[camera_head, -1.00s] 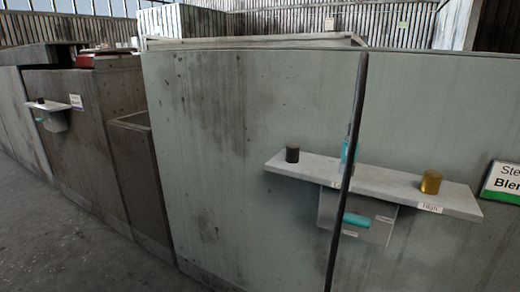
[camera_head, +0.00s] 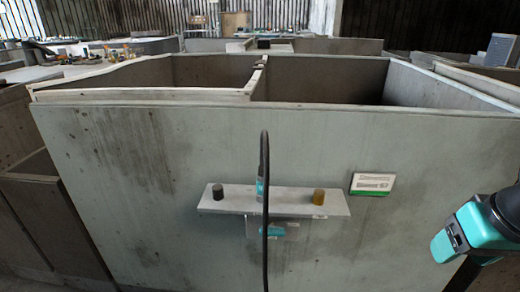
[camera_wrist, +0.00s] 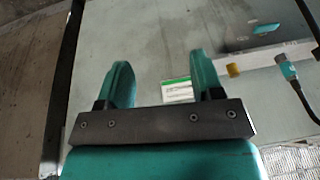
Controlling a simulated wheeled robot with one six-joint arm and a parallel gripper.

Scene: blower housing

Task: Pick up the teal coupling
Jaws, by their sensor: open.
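The teal coupling (camera_head: 260,187) stands upright on a grey wall shelf (camera_head: 285,201), partly hidden by a black hose (camera_head: 265,200). It also shows in the wrist view, at the right (camera_wrist: 289,68), with the hose leading from it. A second teal piece (camera_head: 271,230) lies across the front of the grey box under the shelf; it shows too in the wrist view (camera_wrist: 267,28). My gripper (camera_wrist: 160,75) is open and empty, its two teal fingers apart from the coupling, which is to their right in the wrist view.
A dark cylinder (camera_head: 218,191) and a gold cylinder (camera_head: 319,196) stand on the shelf, either side of the coupling. A white and green sign (camera_head: 372,183) is on the grey panel. The hose loops in front of the shelf. Open-topped compartments (camera_head: 160,72) lie behind the panel.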

